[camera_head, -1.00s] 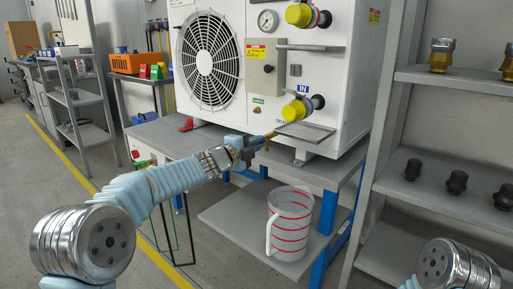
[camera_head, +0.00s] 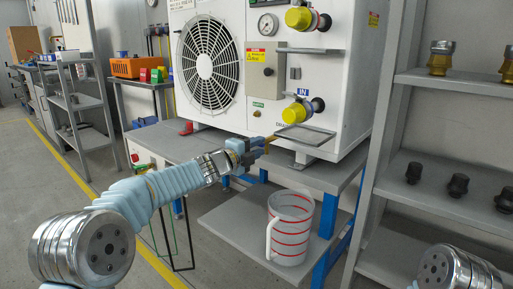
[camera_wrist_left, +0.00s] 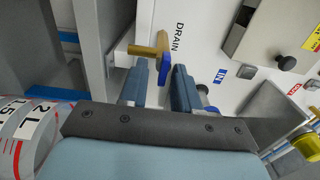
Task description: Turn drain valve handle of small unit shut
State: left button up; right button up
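The small unit is the white cabinet (camera_head: 345,100) with the round fan grille, standing on a grey bench. Its brass drain valve (camera_wrist_left: 147,50) sticks out beside the "DRAIN" label in the left wrist view. A blue handle (camera_wrist_left: 166,60) sits on the valve's end. In the head view the brass end (camera_head: 270,139) shows just past my left gripper (camera_head: 260,148). My right gripper is out of view.
A clear jug with red bands (camera_head: 289,228) stands on the lower shelf (camera_head: 235,228) below the valve. A drip tray (camera_head: 304,135) and yellow-capped ports (camera_head: 297,112) are close by on the unit. Shelving with fittings (camera_head: 450,90) stands at right.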

pick_arm(q)
jog(key=shift+r, duration=0.1)
jog(key=b+v, duration=0.1)
jog(key=v, duration=1.3)
notch_tip(320, 180, down, 31)
jog(key=s+n+g+y, duration=0.3)
jog(key=n+g+y, duration=0.1)
jog(key=n, duration=0.9)
jog(key=s+f+n+g+y, duration=0.25)
jog(key=s+f+n, duration=0.45)
jog(key=f, duration=0.5)
jog(key=s+d+f+n+g, duration=0.1)
jog(key=s+f+n+g, duration=0.3)
jog(key=s+f, duration=0.55)
jog(key=s+f+n+g, duration=0.4)
jog(key=s, duration=1)
notch_tip(320, 180, up, 13)
jog(key=w+p, duration=0.1)
jog(key=p, duration=1.2)
jog(key=shift+d+r+m+t, duration=0.2)
jog(key=shift+d+m+t, duration=0.1)
jog(key=shift+m+t, duration=0.1)
